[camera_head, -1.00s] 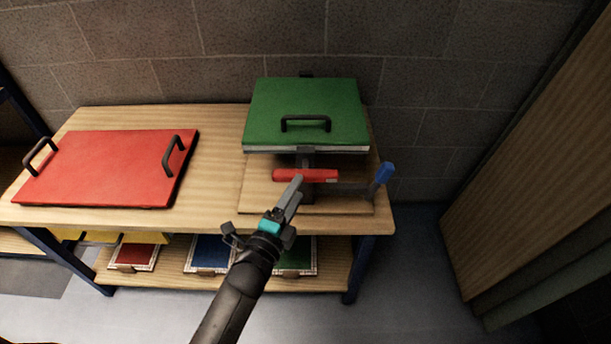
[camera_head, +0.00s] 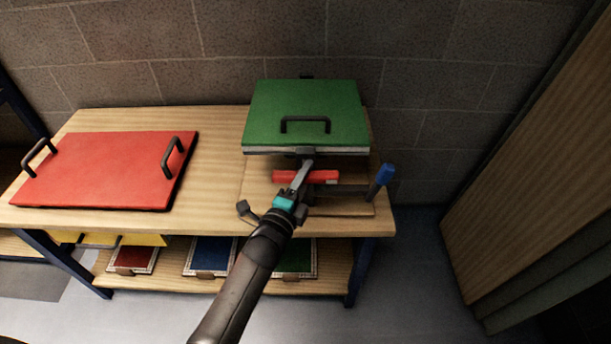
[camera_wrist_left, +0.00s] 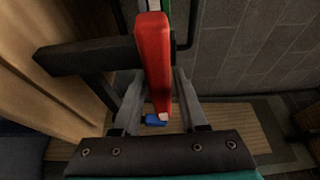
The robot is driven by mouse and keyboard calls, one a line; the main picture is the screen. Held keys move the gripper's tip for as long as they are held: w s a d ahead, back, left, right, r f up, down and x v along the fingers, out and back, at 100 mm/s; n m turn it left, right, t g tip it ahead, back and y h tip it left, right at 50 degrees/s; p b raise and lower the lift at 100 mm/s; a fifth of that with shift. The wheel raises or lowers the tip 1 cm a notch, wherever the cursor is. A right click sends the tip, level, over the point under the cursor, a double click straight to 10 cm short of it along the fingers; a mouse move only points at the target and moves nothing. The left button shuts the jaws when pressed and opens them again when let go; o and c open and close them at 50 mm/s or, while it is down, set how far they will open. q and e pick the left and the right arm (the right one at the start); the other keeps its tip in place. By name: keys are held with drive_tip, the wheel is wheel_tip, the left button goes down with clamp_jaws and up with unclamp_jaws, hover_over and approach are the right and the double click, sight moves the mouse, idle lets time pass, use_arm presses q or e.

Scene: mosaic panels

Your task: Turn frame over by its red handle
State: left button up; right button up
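The green frame (camera_head: 305,108), a flat panel with a black bar handle on top, sits on a dark stand at the right of the bench. Its red handle (camera_head: 322,177) lies level just below the panel's front edge; it also shows in the left wrist view (camera_wrist_left: 153,60). My left gripper (camera_head: 302,172) is at the red handle. In the left wrist view its fingers (camera_wrist_left: 158,98) are open, one on each side of the handle, with small gaps visible. A blue handle (camera_head: 384,175) stands upright on the stand's right. My right gripper is not in view.
A red panel (camera_head: 105,165) with two black handles lies on the wooden bench (camera_head: 215,150) at left. The lower shelf holds a yellow piece and several coloured panels (camera_head: 211,254). A brick wall stands behind, a wooden panel at right (camera_head: 540,170).

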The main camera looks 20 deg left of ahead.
use_arm(q)
clamp_jaws()
idle(1.1)
